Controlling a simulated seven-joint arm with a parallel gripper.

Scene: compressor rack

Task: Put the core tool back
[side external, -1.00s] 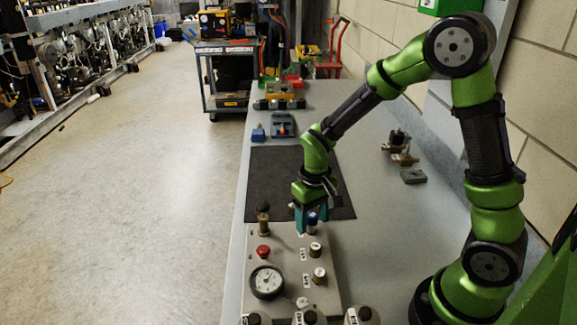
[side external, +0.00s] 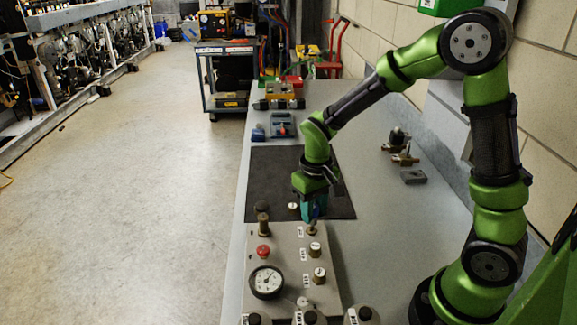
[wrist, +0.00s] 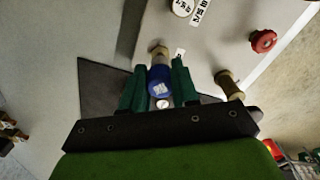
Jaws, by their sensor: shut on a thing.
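My gripper (side external: 311,211) is above the rear right corner of the grey panel (side external: 285,285). In the wrist view its teal fingers (wrist: 160,85) are shut on the core tool (wrist: 159,78), a blue cylinder. In the side external view the blue of the tool (side external: 316,212) barely shows behind the fingers. A brass fitting (side external: 312,229) on the panel is just below the tool. It also shows at the tool's far end in the wrist view (wrist: 160,51). I cannot tell whether tool and fitting touch.
The panel carries a brass post (side external: 263,225), a red knob (side external: 263,252), a gauge (side external: 267,282) and brass caps (side external: 315,250). A small white-topped cap (side external: 293,208) is on the dark mat (side external: 270,180). Fittings (side external: 403,150) and a grey block (side external: 413,177) are at right.

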